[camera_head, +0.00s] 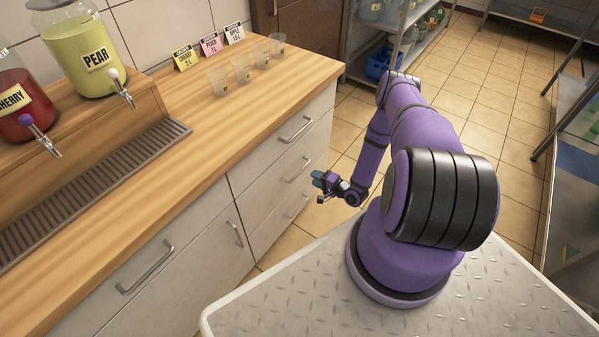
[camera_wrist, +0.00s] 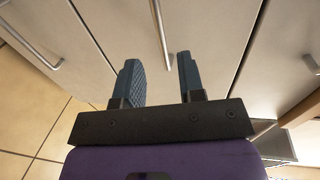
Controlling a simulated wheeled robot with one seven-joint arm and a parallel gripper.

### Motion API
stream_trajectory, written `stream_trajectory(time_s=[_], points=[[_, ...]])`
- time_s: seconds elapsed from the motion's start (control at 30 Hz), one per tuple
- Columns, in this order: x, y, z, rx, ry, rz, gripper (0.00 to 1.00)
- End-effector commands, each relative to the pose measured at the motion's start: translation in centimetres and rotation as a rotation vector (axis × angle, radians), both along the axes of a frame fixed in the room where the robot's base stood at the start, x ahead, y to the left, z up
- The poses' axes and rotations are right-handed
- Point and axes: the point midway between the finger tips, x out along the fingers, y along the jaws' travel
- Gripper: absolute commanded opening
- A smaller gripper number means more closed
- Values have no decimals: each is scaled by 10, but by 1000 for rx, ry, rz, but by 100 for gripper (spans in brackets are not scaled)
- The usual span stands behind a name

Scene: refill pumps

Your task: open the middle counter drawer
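The middle counter drawer (camera_head: 270,191) is closed, in a stack of three pale fronts at the right end of the counter. Its metal bar handle (camera_head: 298,169) shows in the head view. In the wrist view the drawer front (camera_wrist: 210,32) fills the centre, with its handle (camera_wrist: 161,30) running down toward the gap between my fingers. My gripper (camera_head: 318,180) is beside the stack, close to the handle. In the wrist view my gripper (camera_wrist: 158,62) is open, with one finger on each side of the handle's line. I cannot tell whether the handle is between the fingertips in depth.
The top drawer handle (camera_head: 295,129) and bottom drawer handle (camera_head: 298,206) are near. Juice dispensers (camera_head: 85,52), cups (camera_head: 242,70) and label cards (camera_head: 210,43) stand on the wooden counter. Tiled floor (camera_head: 490,110) is clear behind my arm, with shelving (camera_head: 410,48) beyond.

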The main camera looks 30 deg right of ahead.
Motion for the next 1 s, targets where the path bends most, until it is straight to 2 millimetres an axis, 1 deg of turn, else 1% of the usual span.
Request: stream_trajectory(time_s=[0.03, 0.2, 0.3, 0.43, 0.6, 0.9, 0.93, 0.97, 1.0], points=[[9, 4, -1, 0, -2, 2, 36], [37, 14, -8, -1, -1, 2, 36], [52, 20, -11, -1, -1, 2, 36], [68, 25, -14, -2, 0, 2, 36], [78, 28, -16, -1, 1, 0, 36], [80, 29, -17, -1, 1, 0, 36], [80, 29, -17, -1, 1, 0, 34], [80, 29, -17, -1, 1, 0, 27], [80, 29, -17, -1, 1, 0, 18]])
